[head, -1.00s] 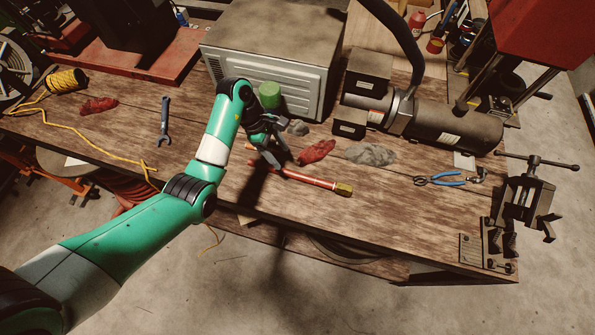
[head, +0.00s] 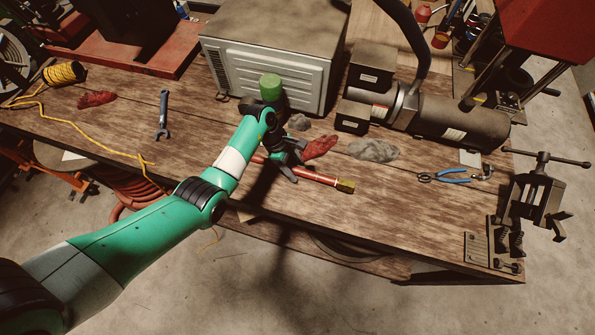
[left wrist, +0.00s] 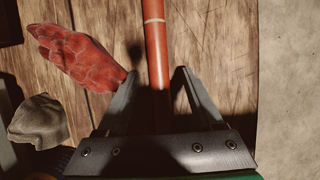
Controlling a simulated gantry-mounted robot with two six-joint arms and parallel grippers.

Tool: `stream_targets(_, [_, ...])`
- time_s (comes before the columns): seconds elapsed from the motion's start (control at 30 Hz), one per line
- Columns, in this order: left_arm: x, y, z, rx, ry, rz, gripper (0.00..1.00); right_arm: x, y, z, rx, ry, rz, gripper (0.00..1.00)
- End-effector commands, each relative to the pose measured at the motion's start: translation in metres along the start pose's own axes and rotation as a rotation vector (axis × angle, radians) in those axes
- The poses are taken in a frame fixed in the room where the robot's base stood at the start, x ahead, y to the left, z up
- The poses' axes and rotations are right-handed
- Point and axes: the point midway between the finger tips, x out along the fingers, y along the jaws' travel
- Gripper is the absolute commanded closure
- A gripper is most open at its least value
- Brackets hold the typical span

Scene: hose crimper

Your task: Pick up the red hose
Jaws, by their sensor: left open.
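The red hose (head: 315,175) lies on the wooden workbench, with a brass fitting at its right end. In the left wrist view the hose (left wrist: 156,45) runs away from between my two fingers. My left gripper (head: 293,162) is open over the hose, its fingers on either side of it in the left wrist view (left wrist: 157,78). I cannot tell how far above the hose the fingertips are. The hose's left part is partly hidden by my left arm. My right gripper is not in view.
A red rag (head: 320,147) lies beside the hose, near the left fingertip; grey rags (head: 373,150) lie further right. Pliers (head: 445,177), a wrench (head: 163,115) and a vise (head: 530,200) are on the bench (head: 400,220). A grey machine (head: 440,120) stands behind.

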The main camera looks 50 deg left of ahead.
Motion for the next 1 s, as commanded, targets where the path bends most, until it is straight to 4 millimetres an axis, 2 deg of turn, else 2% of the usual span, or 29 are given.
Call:
stream_targets(0.07, [0.0053,0.0003,-0.0001,0.001,0.000,0.001,0.32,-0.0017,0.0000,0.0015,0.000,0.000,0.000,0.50])
stream_targets(0.27, [0.0046,0.0004,0.0003,0.001,0.000,0.002,0.34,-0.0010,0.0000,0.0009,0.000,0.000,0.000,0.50])
stream_targets(0.63, [0.0044,0.0003,0.0003,0.001,0.000,0.001,1.00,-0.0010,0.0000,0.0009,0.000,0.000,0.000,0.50])
stream_targets(1.0, [0.0038,0.0007,0.0008,0.001,-0.001,0.003,1.00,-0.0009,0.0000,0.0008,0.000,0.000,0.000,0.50])
